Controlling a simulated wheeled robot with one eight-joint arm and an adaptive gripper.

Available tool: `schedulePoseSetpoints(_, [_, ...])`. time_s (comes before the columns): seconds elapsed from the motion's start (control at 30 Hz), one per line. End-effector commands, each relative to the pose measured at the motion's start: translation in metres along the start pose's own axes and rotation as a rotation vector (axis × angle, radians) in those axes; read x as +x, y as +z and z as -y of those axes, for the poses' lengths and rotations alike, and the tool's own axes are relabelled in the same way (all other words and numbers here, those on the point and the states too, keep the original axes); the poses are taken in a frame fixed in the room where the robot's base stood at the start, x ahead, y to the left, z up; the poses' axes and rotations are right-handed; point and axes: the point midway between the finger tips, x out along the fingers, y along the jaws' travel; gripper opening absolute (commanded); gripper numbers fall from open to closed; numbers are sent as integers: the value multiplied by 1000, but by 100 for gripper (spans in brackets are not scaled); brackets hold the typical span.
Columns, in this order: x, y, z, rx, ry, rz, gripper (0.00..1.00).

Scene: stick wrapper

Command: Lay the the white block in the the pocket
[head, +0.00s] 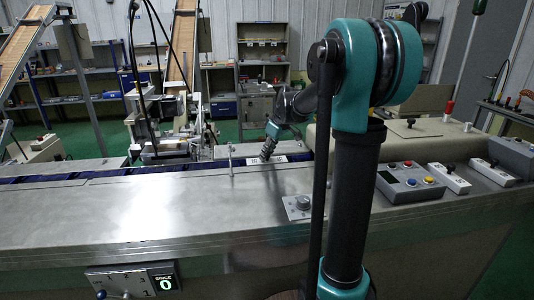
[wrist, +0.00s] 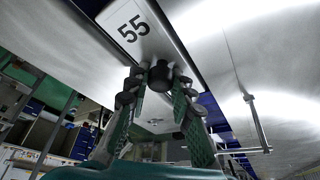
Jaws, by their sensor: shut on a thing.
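The white block (wrist: 128,22) is a long pale bar marked 55, with a black knob (wrist: 160,72) on top. My gripper (wrist: 158,82) has its two green fingers closed around that knob. Dark blue channel surface (wrist: 212,108) also shows beside the block in the wrist view. I cannot tell whether the block rests in a pocket or hangs just above it, as its underside is hidden.
A wide metal deck (head: 150,215) lies clear in front of the channel. A thin metal post (head: 231,158) stands near my gripper; a rod (wrist: 257,125) also shows in the wrist view. A beige housing (head: 400,145) and button box (head: 410,182) stand at right.

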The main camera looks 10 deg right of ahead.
Motion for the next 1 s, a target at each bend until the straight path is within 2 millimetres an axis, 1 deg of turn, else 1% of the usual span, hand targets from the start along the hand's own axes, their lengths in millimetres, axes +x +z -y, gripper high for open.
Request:
schedulePoseSetpoints(0.27, [5,2,0,0,0,0,0])
schedulePoseSetpoints(0.3, [5,2,0,0,0,0,26])
schedulePoseSetpoints(0.47, [5,2,0,0,0,0,46])
schedulePoseSetpoints(0.83, [2,2,0,0,0,0,47])
schedulePoseSetpoints(0.93, [-7,2,0,1,1,0,47])
schedulePoseSetpoints(1.0, [-18,2,0,1,1,0,47])
